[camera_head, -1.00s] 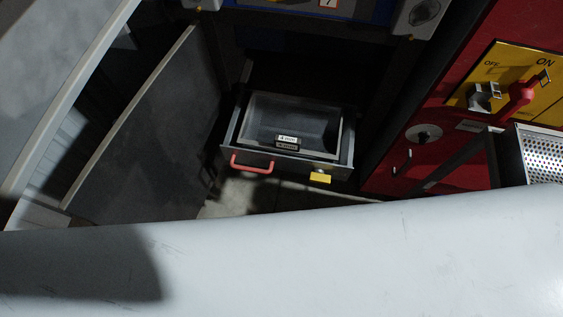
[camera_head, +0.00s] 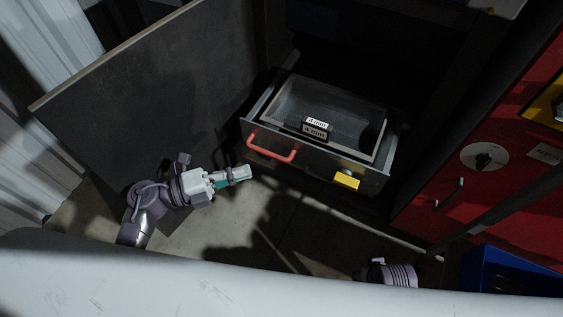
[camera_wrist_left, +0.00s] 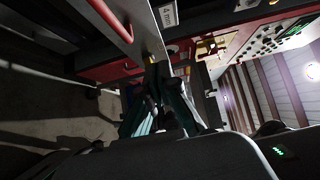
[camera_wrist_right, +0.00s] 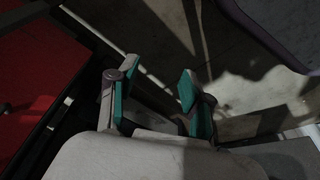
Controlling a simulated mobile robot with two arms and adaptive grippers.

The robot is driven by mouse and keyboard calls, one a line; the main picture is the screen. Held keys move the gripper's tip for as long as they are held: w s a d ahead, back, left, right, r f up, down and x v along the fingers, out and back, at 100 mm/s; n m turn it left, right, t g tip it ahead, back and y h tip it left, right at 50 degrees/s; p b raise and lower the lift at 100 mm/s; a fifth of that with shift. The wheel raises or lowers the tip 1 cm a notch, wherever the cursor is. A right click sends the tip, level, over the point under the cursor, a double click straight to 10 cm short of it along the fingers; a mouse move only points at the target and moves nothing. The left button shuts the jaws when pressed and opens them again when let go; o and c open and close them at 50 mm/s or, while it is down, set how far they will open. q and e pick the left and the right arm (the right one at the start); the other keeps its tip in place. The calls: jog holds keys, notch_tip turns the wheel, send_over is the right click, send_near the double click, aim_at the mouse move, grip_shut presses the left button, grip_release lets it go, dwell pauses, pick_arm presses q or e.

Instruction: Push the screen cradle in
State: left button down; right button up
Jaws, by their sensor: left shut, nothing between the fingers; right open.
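The screen cradle (camera_head: 322,165) is a grey drawer pulled out of the dark cabinet, with a red handle (camera_head: 270,150) and a yellow tag (camera_head: 346,181) on its front. A grey tray (camera_head: 350,125) with "4 mm" labels sits in it. My left gripper (camera_head: 245,173) is shut and empty, just in front of and left of the red handle, apart from it. The left wrist view shows the handle (camera_wrist_left: 108,20) and the left fingers (camera_wrist_left: 155,85). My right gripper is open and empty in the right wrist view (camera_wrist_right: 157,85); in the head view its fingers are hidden.
An open dark door panel (camera_head: 150,85) stands left of the cradle. A red cabinet (camera_head: 500,185) with a round knob stands on the right, with a blue bin (camera_head: 510,272) below it. Bare floor (camera_head: 270,215) lies in front of the cradle.

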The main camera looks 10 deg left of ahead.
pick_arm(q)
send_near(304, 143)
jog(key=s+d, duration=0.1)
jog(key=d, duration=0.3)
jog(key=w, duration=0.1)
jog(key=w+d, duration=0.1)
jog(key=w, duration=0.1)
jog(key=shift+d+b, duration=0.1)
jog(key=shift+b, duration=0.25)
jog(key=shift+w+d, duration=0.15)
jog(key=shift+w, duration=0.25)
pick_arm(e)
jog(key=shift+w+r, duration=0.15)
jog(key=shift+r, duration=0.7)
jog(key=shift+w+r, duration=0.15)
jog(key=shift+r, duration=0.65)
